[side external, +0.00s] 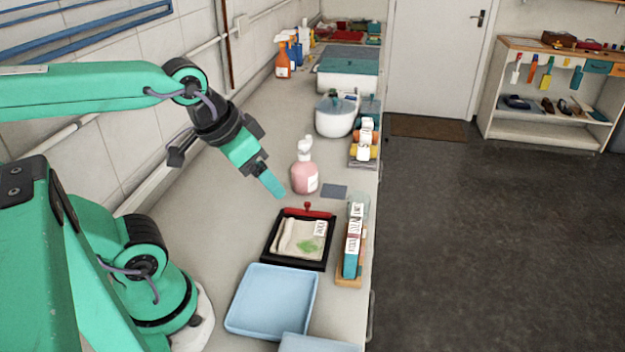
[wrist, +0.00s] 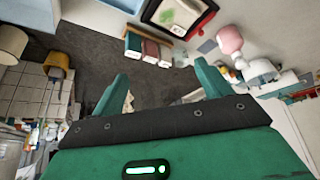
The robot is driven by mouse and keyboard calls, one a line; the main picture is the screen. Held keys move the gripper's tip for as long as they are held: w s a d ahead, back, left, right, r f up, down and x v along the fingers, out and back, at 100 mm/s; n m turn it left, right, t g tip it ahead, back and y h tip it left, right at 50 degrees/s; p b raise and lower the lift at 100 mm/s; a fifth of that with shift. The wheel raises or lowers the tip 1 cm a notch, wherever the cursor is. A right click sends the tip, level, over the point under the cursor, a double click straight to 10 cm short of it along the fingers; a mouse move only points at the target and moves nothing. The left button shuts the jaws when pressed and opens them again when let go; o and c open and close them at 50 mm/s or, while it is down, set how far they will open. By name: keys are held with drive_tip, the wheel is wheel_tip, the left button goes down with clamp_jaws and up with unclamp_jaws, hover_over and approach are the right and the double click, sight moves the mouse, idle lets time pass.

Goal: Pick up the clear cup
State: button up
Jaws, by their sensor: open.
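A see-through, pale shape that looks like the clear cup (side external: 361,202) stands at the counter's right edge, mostly hidden behind upright books. My gripper (side external: 272,186) is in the air above the counter, left of the pink soap bottle and well left of that shape. In the wrist view my gripper (wrist: 160,84) has its two green fingers spread apart, with nothing held between them.
The pink pump bottle (side external: 305,177) stands right of my gripper. A black tray (side external: 268,252) with a cloth, a blue tray (side external: 236,310) and the books (side external: 352,245) are nearer. A white pot (side external: 335,117) and toy-like orange items (side external: 366,138) are farther back. Counter left of the bottle is bare.

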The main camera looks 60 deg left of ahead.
drive_tip(key=n+g, duration=0.6)
drive_tip(key=n, duration=0.3)
hover_over(359, 199)
drive_tip(key=s+d, duration=0.2)
wheel_tip(359, 199, down, 15)
drive_tip(key=shift+f, duration=1.2)
drive_tip(key=shift+f, duration=2.55)
